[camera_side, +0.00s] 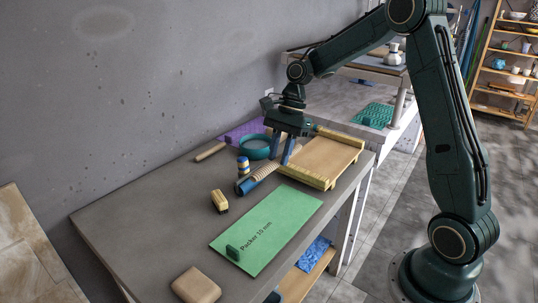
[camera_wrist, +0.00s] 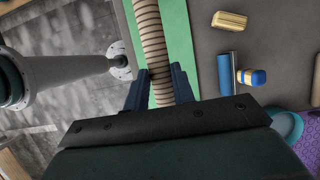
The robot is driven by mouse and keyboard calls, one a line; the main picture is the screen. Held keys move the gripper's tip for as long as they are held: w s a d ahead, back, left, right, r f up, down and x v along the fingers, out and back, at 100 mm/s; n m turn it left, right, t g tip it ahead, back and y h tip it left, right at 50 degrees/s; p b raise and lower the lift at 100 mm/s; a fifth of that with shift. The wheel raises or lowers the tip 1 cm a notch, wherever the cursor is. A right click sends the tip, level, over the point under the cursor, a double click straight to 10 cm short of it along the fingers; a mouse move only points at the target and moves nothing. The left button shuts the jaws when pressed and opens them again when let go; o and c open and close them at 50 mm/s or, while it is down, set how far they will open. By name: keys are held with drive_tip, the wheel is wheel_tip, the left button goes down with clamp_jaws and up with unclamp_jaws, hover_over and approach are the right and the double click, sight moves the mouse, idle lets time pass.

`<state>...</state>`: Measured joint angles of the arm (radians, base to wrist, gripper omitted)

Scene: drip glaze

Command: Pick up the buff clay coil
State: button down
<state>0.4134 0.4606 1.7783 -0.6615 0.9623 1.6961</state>
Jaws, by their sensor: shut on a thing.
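The buff clay coil (camera_side: 266,171) is a pale rod with dark cross bands, held below my gripper (camera_side: 280,156). In the wrist view the coil (camera_wrist: 153,45) runs from the top edge down between the two blue fingers of my gripper (camera_wrist: 158,88). The fingers are shut on it, one on each side. It appears above the green sheet (camera_wrist: 181,35), which shows on both sides of it. The coil's far end is cut off by the top of the wrist view.
A blue cylinder (camera_side: 246,187), a blue and yellow piece (camera_side: 243,166) and a yellow block (camera_side: 219,201) lie nearby. A yellow-rimmed board (camera_side: 329,156) and teal ring (camera_side: 254,153) are behind. The green sheet (camera_side: 275,222) and a clay block (camera_side: 196,286) are in front.

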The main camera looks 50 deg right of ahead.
drive_tip(key=shift+r, duration=0.9)
drive_tip(key=shift+w+d, duration=0.1)
